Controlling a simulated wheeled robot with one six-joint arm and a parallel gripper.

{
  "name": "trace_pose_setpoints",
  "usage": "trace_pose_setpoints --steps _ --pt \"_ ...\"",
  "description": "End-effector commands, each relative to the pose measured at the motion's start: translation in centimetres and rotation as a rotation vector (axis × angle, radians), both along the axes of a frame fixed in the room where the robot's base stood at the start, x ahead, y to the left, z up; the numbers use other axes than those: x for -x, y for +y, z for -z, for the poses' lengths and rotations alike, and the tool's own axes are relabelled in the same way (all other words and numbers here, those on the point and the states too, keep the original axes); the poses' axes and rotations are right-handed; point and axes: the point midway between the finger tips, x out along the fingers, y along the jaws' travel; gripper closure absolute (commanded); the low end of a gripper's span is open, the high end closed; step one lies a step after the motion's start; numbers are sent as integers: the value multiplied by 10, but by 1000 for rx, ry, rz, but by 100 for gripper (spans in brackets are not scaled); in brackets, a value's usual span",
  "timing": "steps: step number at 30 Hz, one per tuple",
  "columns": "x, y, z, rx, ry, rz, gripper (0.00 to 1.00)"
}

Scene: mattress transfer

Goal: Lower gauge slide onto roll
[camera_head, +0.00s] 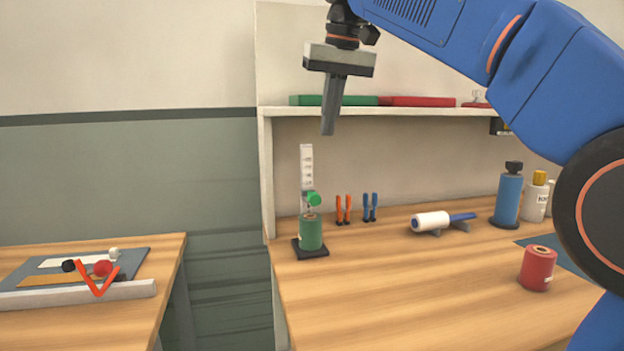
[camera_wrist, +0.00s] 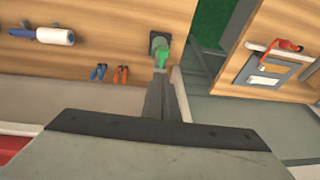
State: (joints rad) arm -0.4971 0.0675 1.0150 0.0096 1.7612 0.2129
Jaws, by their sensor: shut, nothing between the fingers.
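The gauge (camera_head: 306,165) is an upright white scale standing behind a green roll (camera_head: 311,233). The roll stands upright on a black base (camera_head: 313,252) near the bench's left edge. The gauge's slide has a round green knob (camera_head: 314,199), which appears just above the top of the roll. Whether the slide touches the roll I cannot tell. My gripper (camera_head: 328,131) points down, shut and empty, above and apart from the gauge. In the wrist view my gripper (camera_wrist: 164,77) partly hides the gauge, and green parts (camera_wrist: 163,52) show past its fingertips.
Orange pliers (camera_head: 343,210), blue pliers (camera_head: 370,208), a white roller (camera_head: 431,222), a blue bottle (camera_head: 508,198) and a red roll (camera_head: 538,268) stand on the bench. A lower table (camera_head: 120,325) is at left, across a gap.

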Motion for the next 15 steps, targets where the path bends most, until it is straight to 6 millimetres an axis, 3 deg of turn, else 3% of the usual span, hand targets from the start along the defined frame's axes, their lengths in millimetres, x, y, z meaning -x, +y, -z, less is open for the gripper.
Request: trace_pose_setpoints --steps 15 --pt "-21 12 81 4 1 -2 100"
